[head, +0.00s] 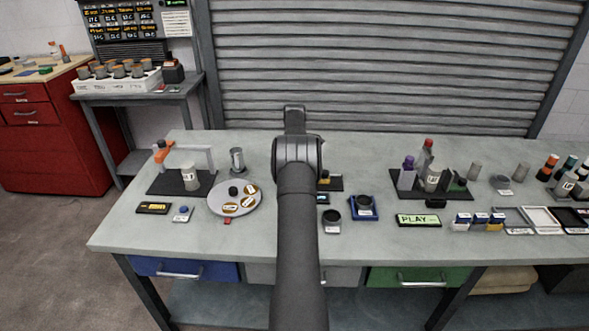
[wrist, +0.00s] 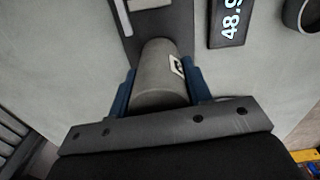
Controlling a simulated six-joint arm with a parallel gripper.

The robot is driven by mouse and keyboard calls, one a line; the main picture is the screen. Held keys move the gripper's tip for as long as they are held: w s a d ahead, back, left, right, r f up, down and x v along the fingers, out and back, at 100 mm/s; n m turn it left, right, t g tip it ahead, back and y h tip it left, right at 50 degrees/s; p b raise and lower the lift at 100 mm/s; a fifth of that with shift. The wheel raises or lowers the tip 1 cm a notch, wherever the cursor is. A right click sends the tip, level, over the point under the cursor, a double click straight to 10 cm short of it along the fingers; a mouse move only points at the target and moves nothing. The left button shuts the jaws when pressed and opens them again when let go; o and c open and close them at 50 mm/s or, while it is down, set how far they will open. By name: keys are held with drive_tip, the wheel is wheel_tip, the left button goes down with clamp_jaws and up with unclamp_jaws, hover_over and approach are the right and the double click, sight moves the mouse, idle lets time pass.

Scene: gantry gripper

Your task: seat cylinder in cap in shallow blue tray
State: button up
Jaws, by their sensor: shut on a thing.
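My gripper (wrist: 162,85) shows in the wrist view with its two blue fingers closed on either side of a grey cylinder (wrist: 158,66). The cylinder has a small white and black label on its side. In the head view my arm hides the gripper and the cylinder. The shallow blue tray (head: 372,217) is on the bench just right of my arm in the head view. A dark round cap (head: 365,202) sits in it. I cannot make out the tray in the wrist view.
A dark cup (head: 332,217) stands left of the blue tray. In the wrist view a black display (wrist: 230,22) reading 48.9 is beside the cylinder. A round grey plate (head: 224,209) with labelled pieces lies left. A black stand (head: 402,180) with bottles is right. Bare bench shows in front.

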wheel_tip(320, 180, up, 3)
drive_tip(key=shift+r, duration=0.1)
drive_tip(key=s+d+r, duration=0.5)
drive_tip(key=d+r, duration=0.2)
drive_tip(key=d, duration=0.3)
drive_tip(key=s+d, duration=0.8)
drive_tip(key=d, duration=0.3)
drive_tip(key=s+d, duration=0.8)
drive_tip(key=d, duration=0.3)
hover_over(364, 204)
wheel_tip(364, 204, down, 6)
drive_tip(key=shift+w+f, duration=0.1)
drive_tip(key=shift+f, duration=1.9)
drive_tip(key=shift+f, duration=0.15)
drive_tip(key=o, duration=1.3)
